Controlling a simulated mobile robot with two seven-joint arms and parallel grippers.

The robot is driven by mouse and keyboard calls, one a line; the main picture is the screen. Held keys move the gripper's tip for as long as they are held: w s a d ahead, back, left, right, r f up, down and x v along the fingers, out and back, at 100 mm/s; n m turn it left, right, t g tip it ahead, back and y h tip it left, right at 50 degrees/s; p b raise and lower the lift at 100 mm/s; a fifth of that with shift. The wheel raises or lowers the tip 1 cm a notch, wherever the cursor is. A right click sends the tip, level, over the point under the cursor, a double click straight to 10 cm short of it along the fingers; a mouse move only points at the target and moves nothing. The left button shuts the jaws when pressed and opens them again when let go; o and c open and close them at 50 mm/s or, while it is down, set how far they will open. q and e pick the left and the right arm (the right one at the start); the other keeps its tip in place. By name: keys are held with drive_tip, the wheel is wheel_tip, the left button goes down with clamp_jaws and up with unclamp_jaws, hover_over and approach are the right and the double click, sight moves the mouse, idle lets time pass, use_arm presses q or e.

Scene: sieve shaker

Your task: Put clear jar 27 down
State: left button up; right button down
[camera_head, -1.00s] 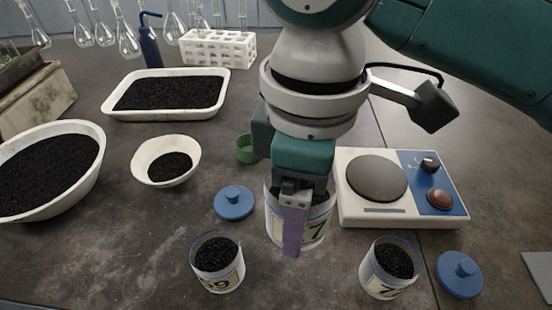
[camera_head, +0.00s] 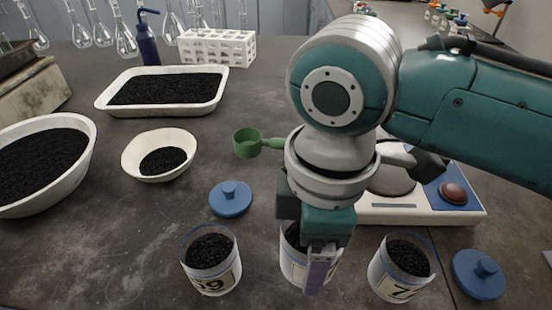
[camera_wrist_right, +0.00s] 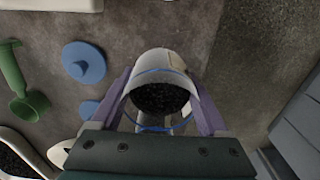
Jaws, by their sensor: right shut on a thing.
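The clear jar (camera_head: 293,262) holds black granules and carries a pale label, its number mostly hidden in the head view by my right gripper (camera_head: 312,262). In the right wrist view, the purple fingers of my right gripper (camera_wrist_right: 163,105) are shut on both sides of the jar (camera_wrist_right: 158,70), below its blue rim band. The jar looks upright, between the two other jars and roughly level with them. Its base is partly hidden, so I cannot tell whether it touches the table. My left gripper is not in view.
A jar labelled with a 9 (camera_head: 211,262) stands left, another jar (camera_head: 399,270) right, both close. The dark table (camera_head: 110,240) is clear at front left.

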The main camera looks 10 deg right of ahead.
drive_tip(key=shift+f+b, duration=0.65)
drive_tip(key=shift+f, duration=1.45)
drive_tip(key=shift+f, duration=0.15)
unclamp_jaws()
wheel_tip(320, 180, up, 11)
drive_tip(key=p, duration=0.3)
drive_tip(key=s+a+m+t+y, duration=0.2)
drive_tip(key=s+a+m+y, duration=0.1)
drive_tip(key=s+m, duration=0.25)
drive_tip(key=s+d+m+t+h, duration=0.1)
drive_tip(key=s+d+m, duration=0.5)
drive_tip(key=d, duration=0.6)
drive_tip(key=shift+s+d+f+m+t+h, duration=0.15)
drive_tip(key=shift+s+f+m+t+h, duration=0.2)
drive_tip(key=shift+m+h, duration=0.45)
